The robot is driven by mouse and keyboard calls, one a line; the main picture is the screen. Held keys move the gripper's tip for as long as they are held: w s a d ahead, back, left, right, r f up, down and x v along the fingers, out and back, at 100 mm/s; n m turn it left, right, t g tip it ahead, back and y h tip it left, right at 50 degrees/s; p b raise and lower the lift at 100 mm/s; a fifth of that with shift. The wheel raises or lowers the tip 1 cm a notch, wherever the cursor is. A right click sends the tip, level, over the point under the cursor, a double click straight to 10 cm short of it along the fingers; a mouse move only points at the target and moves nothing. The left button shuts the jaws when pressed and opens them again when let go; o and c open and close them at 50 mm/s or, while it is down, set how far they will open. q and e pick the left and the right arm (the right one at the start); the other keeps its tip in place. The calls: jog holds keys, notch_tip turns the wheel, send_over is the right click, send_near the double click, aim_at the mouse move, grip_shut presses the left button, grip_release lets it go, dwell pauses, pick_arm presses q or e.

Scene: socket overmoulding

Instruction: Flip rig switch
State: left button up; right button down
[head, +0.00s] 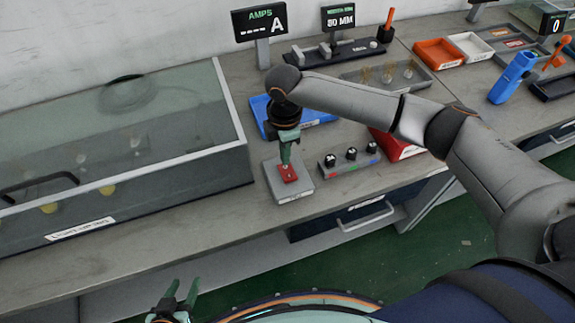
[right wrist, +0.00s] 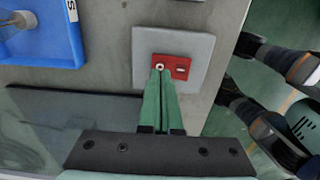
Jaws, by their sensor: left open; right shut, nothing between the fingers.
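The rig switch is a red rocker (head: 291,176) set in a light grey box (head: 300,193) near the bench's front edge. In the right wrist view the red rocker (right wrist: 182,68) shows a round mark on its left and a bar mark on its right. My right gripper (head: 286,162) points down at the rocker, fingers shut and empty. In the right wrist view its fingertips (right wrist: 161,76) are at the round-mark end; I cannot tell if they touch. My left gripper (head: 180,292) is open and empty, low in front of the bench.
A clear-lidded case (head: 120,130) stands left of the switch. A panel with several black knobs (head: 350,160) sits to its right. A blue tray (head: 258,112) and an AMPS display (head: 260,20) are behind. A red tray (head: 400,150) lies further right.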

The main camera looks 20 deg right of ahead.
jog(key=shift+r+p, duration=1.3)
jog(key=shift+r, duration=1.2)
